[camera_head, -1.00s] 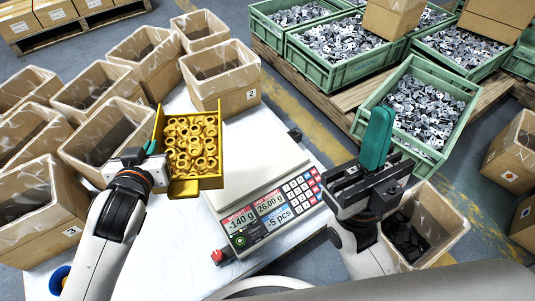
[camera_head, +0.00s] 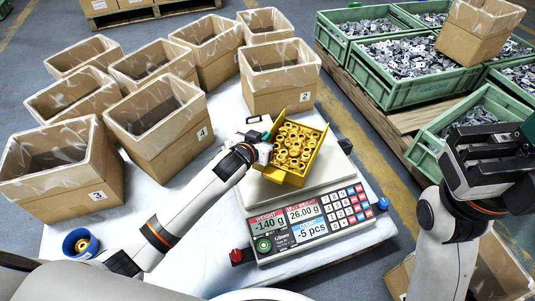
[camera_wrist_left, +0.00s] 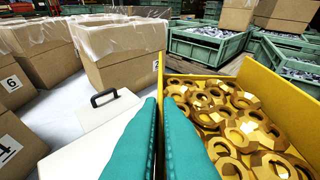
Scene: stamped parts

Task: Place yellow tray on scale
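The yellow tray (camera_head: 317,163), full of yellow ring-shaped parts (camera_head: 295,145), is over the pale plate of the scale (camera_head: 335,185). I cannot tell whether it touches the plate. The scale's display (camera_head: 285,222) reads -140 g, 26.00 g and -5 pcs. My left gripper (camera_head: 265,137) is at the tray's left side; in the left wrist view its teal fingers (camera_wrist_left: 165,135) are closed on the wall of the tray (camera_wrist_left: 265,72). My right gripper (camera_head: 525,140) is at the right edge, away from the tray, its fingertips partly out of view.
Several cardboard boxes with liners (camera_head: 160,120) stand left of and behind the scale. A blue cup (camera_head: 80,245) holds a yellow part at the front left. Green crates (camera_head: 395,85) of metal parts stand on a pallet at the back right.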

